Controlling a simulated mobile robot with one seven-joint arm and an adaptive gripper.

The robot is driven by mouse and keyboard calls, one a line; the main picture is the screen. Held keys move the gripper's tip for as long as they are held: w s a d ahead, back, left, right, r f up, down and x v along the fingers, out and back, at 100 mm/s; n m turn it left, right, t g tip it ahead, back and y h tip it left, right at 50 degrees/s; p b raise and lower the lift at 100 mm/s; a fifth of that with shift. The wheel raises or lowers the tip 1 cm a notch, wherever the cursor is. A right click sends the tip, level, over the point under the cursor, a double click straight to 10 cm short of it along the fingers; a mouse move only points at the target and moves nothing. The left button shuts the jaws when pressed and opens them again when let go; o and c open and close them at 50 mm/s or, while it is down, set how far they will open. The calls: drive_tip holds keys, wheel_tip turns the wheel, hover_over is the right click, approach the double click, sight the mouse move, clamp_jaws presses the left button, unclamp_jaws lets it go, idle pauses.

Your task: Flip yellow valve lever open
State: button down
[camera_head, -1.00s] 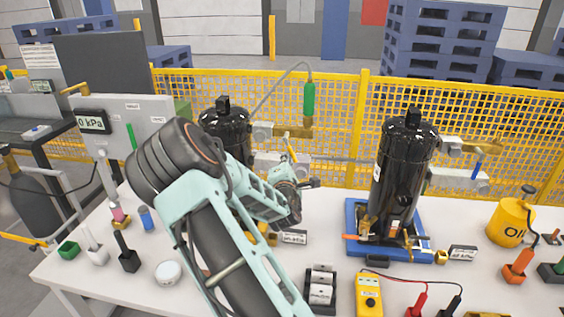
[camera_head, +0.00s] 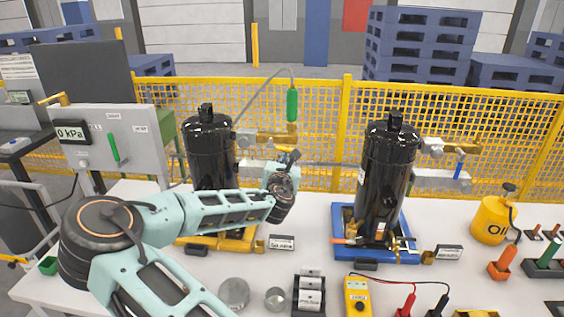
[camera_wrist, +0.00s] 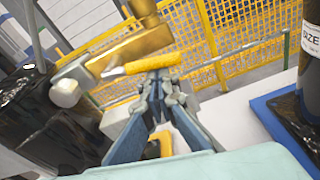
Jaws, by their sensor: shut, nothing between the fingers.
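The yellow valve lever (camera_wrist: 152,64) lies nearly level in the wrist view, on a metal stem below a brass valve body (camera_wrist: 133,50). In the head view I cannot make the lever out clearly; the brass valve (camera_head: 262,137) shows beside the left black compressor (camera_head: 207,150). My gripper (camera_wrist: 157,88) is shut and empty. In the wrist view its fingertips are just under the lever, overlapping its lower edge; I cannot tell whether they touch. In the head view my gripper (camera_head: 289,157) is right of the left compressor, just below the brass valve.
A green cylinder (camera_head: 292,105) with a hose stands above the valve. A second compressor (camera_head: 385,170) with a blue lever (camera_head: 460,167) stands to the right. A yellow mesh fence (camera_head: 500,125) is behind.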

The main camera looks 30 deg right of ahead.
drive_tip(key=shift+s+d+r+n, duration=0.2)
drive_tip(key=shift+r+n, duration=0.45)
drive_tip(key=shift+n, duration=0.45)
drive_tip(key=shift+w, duration=0.1)
